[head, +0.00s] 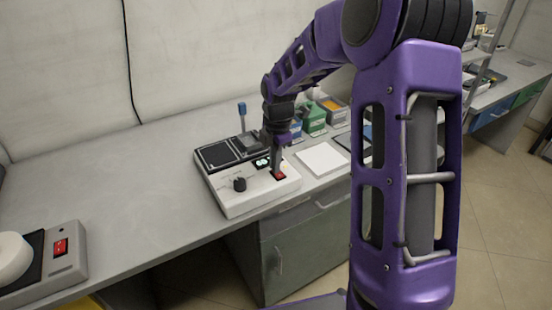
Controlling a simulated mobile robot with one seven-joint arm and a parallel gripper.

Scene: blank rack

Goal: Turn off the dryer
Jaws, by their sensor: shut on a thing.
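The white benchtop device, apparently the dryer (238,203), stands on the grey bench in the head view. It has a black knob (239,184) on its front, a small lit display (262,162), a dark panel (216,155) on top and a red switch (279,176) at its right front. My gripper (278,172) points down and is shut on the red switch. The fingertips are small here and partly cover the switch, so its on or off position cannot be told.
Another device (68,272) with a red switch stands at the lower left. A white pad (322,158) lies right of the dryer. Green and blue containers (314,120) and an orange-topped box (332,105) stand behind. The bench left of the dryer is clear.

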